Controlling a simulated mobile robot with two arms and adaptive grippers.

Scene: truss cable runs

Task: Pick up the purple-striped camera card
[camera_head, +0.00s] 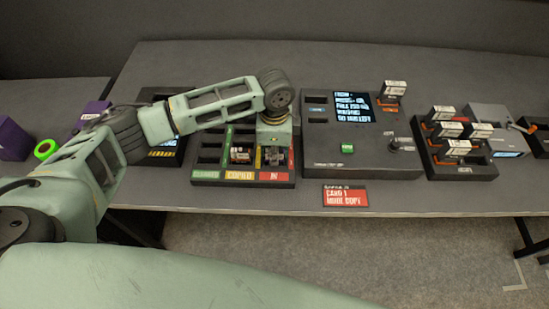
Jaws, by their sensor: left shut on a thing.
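My left gripper (273,157) points down over the red-labelled IN column of the sorting tray (243,184). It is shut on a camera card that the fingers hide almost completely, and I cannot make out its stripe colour. Another card (241,154) stands in the COPIED column just left of the gripper. No purple stripe shows clearly on any card in view. My right gripper is not in view.
A copying console (345,160) with a lit screen, a green button and a knob stands right of the tray, with a card (394,90) at its top right. A rack (470,170) of several cards stands farther right. A red note (345,195) lies at the front edge.

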